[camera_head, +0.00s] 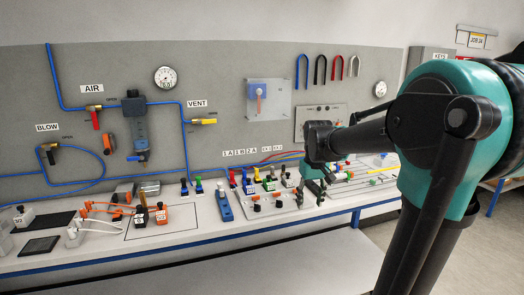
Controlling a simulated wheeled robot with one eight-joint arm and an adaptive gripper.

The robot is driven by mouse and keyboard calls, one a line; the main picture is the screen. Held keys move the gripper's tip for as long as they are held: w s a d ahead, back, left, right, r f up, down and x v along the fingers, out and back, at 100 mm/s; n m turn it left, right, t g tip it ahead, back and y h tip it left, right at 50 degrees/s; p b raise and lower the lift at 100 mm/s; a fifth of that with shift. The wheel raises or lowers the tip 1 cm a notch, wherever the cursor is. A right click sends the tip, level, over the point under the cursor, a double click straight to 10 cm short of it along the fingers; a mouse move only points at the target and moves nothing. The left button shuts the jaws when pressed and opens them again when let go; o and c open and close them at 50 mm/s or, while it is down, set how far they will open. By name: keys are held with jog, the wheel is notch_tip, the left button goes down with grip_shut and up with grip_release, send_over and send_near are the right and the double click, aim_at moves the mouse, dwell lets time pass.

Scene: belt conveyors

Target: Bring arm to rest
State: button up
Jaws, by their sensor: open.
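My arm reaches in from the right side of the head view, and its large teal joint fills much of the right edge. The dark forearm points left, over the right part of the workbench. My gripper (313,186) hangs at its end, pointing down, close above or at the bench top. It is open, and I see nothing held in it. The fingertips are small and partly merge with the items behind them, so I cannot tell if they touch anything. The arm hides part of the bench's right end.
A white bench (270,236) with a blue edge carries several small fittings and a blue block (224,205). Behind it a grey panel (225,70) holds valves, blue hoses and gauges. A key cabinet (428,57) hangs at right.

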jog(key=s+d+f+m+t, duration=0.2)
jog(key=s+d+f+t, duration=0.1)
jog(key=s+f, duration=1.3)
jog(key=shift+s, duration=0.85)
